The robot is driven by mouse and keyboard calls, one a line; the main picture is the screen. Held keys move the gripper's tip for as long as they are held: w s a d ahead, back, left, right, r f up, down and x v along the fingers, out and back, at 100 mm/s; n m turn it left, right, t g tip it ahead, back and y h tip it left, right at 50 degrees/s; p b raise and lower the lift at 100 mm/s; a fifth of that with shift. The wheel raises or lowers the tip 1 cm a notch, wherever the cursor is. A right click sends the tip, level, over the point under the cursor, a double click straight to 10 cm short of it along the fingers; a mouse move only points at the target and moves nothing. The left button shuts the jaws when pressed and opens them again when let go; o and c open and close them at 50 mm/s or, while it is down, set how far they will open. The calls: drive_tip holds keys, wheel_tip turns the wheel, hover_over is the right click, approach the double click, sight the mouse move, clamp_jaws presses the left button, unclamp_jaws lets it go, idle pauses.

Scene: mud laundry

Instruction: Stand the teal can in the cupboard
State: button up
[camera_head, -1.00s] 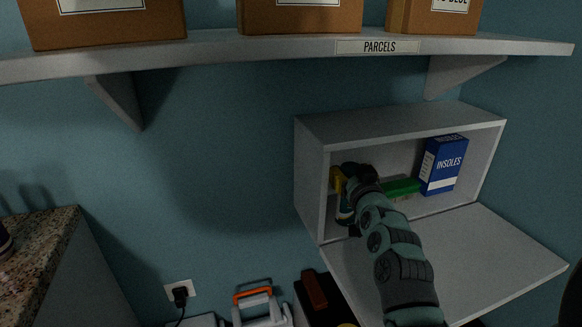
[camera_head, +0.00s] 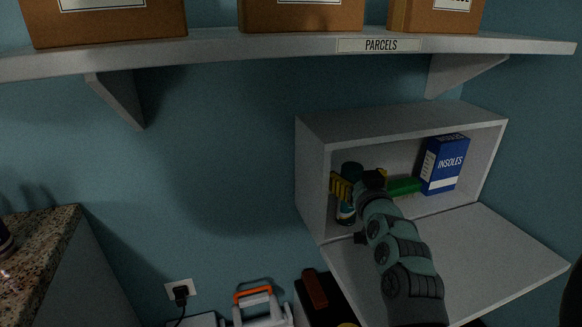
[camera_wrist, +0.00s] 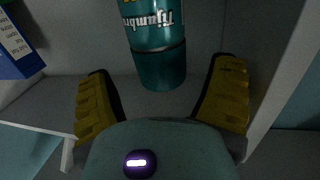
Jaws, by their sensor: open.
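The teal can (camera_wrist: 160,66) stands upright inside the left part of the open cupboard (camera_head: 312,190). In the head view my gripper (camera_head: 361,182) reaches into the cupboard from the front, partly hidden by the wrist.
A blue INSOLES box (camera_head: 444,165) and a green item (camera_head: 404,186) stand to the right in the cupboard. The lowered door (camera_head: 490,250) lies below my arm. The PARCELS shelf (camera_head: 220,51) with brown boxes hangs above. A granite counter (camera_head: 40,232) is at left.

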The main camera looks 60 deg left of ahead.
drive_tip(key=b+v, duration=0.1)
drive_tip(key=v, duration=0.8)
drive_tip(key=shift+d, duration=0.2)
drive_tip(key=shift+r, duration=0.1)
